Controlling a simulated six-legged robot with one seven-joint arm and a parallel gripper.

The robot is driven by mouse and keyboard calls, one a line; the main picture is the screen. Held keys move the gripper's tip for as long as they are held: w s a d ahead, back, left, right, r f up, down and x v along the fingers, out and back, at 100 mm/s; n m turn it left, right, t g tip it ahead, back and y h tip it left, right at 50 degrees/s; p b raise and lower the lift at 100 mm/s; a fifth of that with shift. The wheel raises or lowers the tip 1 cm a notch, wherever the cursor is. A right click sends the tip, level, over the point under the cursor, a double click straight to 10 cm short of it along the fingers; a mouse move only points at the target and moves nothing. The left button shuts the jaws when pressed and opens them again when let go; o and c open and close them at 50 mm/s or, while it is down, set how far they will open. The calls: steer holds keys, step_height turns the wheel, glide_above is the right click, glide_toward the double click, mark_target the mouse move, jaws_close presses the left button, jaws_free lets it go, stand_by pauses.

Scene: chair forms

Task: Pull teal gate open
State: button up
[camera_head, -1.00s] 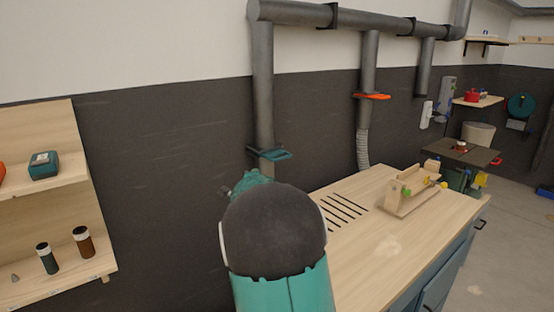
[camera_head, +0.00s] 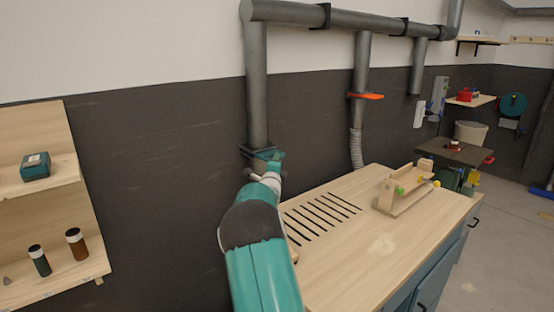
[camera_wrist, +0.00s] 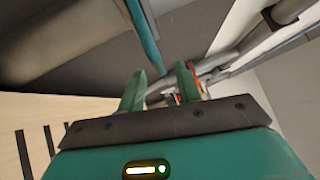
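The teal gate (camera_head: 262,153) is a flat piece on the left vertical grey pipe, partly hidden by my gripper. In the wrist view I take the teal bar (camera_wrist: 143,38) at the top to be this gate; its lower end comes down toward the gap between my fingers. My gripper (camera_head: 275,161) is right at the gate in the head view. In the wrist view, my gripper (camera_wrist: 160,69) has its two green fingers apart, with nothing visibly clamped. I cannot tell whether the fingers touch the gate.
An orange gate (camera_head: 366,96) sits on the pipe to the right. The wooden workbench (camera_head: 350,258) lies below, with slots and a wooden jig (camera_head: 402,190). A shelf (camera_head: 60,195) with bottles stands at the left. The dark wall is close behind the pipes.

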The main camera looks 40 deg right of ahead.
mark_target(264, 152)
steer(key=shift+x, duration=2)
jaws_close()
